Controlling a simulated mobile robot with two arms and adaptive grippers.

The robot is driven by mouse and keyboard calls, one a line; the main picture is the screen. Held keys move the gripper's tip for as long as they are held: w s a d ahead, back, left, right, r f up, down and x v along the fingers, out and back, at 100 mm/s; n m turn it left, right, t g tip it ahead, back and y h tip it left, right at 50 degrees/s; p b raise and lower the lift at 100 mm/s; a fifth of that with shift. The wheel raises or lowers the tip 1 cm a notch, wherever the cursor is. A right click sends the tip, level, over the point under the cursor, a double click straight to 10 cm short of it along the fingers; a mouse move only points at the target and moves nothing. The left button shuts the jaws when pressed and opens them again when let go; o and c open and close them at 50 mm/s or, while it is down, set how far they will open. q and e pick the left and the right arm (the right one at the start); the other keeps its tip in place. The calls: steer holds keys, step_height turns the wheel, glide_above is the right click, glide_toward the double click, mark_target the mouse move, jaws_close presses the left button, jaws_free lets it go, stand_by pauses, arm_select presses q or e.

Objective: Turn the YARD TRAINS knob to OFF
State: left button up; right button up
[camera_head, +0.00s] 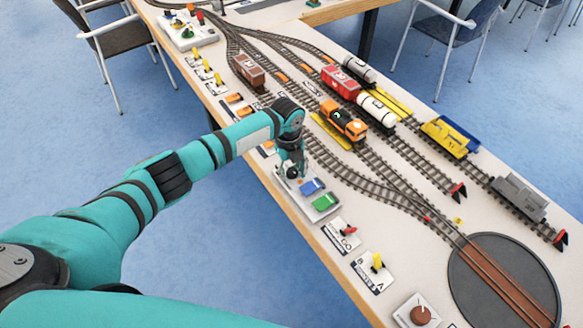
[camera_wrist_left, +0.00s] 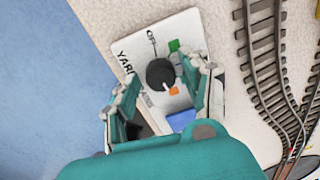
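The YARD TRAINS panel is a pale plate (camera_wrist_left: 128,52) with a round black knob (camera_wrist_left: 160,74), seen in the left wrist view. The knob's white pointer line faces an orange square (camera_wrist_left: 174,91); a green square (camera_wrist_left: 174,46) and the OFF lettering (camera_wrist_left: 151,38) lie on the opposite side. My left gripper (camera_wrist_left: 166,82) is open, with one finger on each side of the knob; I cannot tell whether either touches it. In the head view my left gripper (camera_head: 291,166) is over the panel, and the dark knob (camera_head: 292,173) shows just below it.
Model tracks with an orange locomotive (camera_head: 343,121) run to the right. Lever plates (camera_head: 341,235) and a turntable (camera_head: 503,280) lie nearer. The table edge is on the left.

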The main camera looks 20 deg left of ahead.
arm_select(q)
jaws_close()
